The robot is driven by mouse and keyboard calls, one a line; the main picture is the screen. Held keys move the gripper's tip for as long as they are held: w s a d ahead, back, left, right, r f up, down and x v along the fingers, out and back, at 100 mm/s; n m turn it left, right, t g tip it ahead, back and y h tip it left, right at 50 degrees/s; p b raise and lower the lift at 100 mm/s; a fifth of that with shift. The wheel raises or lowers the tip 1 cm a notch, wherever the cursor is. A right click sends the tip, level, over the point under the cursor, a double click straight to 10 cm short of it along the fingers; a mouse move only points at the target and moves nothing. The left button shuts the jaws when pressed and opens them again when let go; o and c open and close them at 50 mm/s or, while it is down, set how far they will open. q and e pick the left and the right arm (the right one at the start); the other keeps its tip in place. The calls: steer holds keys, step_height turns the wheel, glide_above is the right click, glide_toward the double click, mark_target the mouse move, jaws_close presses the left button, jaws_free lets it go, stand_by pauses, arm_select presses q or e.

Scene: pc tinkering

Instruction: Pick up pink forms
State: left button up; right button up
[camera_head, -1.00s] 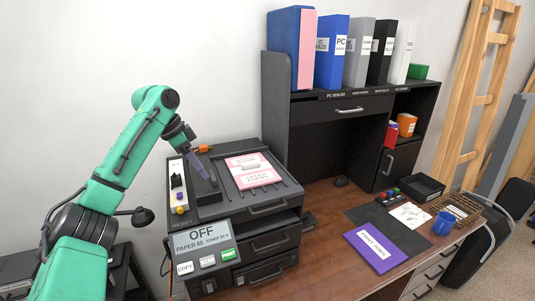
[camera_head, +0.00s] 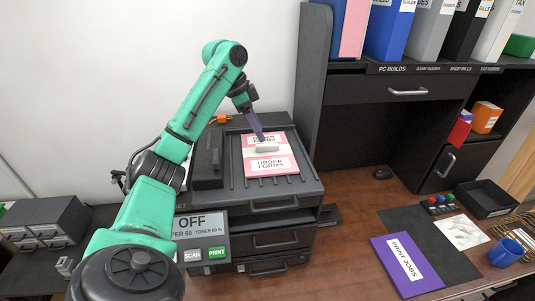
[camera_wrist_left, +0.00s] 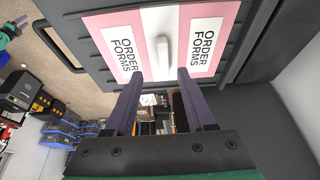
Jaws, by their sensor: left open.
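My left gripper (camera_head: 262,138) is over the far part of the forms, close to the block. In the wrist view its two fingers (camera_wrist_left: 160,78) are spread apart with nothing between them, on either side of the block.
Binders (camera_head: 430,28) stand on the shelf. The printer panel (camera_head: 200,235) reads OFF.

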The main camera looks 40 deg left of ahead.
mark_target(267, 144)
arm_select(q)
steer(key=p+x, duration=0.1)
steer(key=x, duration=0.1)
steer(key=p+x, duration=0.1)
steer(key=x, duration=0.1)
steer(key=shift+w+a+f, duration=0.15)
steer(key=shift+w+f, duration=0.1)
steer(key=shift+w, duration=0.25)
steer(key=shift+f, duration=0.35)
steer(key=shift+s, duration=0.15)
steer(key=shift+f, duration=0.1)
steer(key=c, duration=0.9)
jaws_close()
arm_select(e)
steer(key=shift+w+a+r, duration=0.15)
steer(key=shift+w+r, duration=0.3)
steer(key=shift+r, duration=0.15)
steer(key=shift+w+a+r, duration=0.1)
steer(key=shift+w+r, duration=0.3)
steer(key=shift+r, duration=0.2)
steer(key=shift+w+d, duration=0.1)
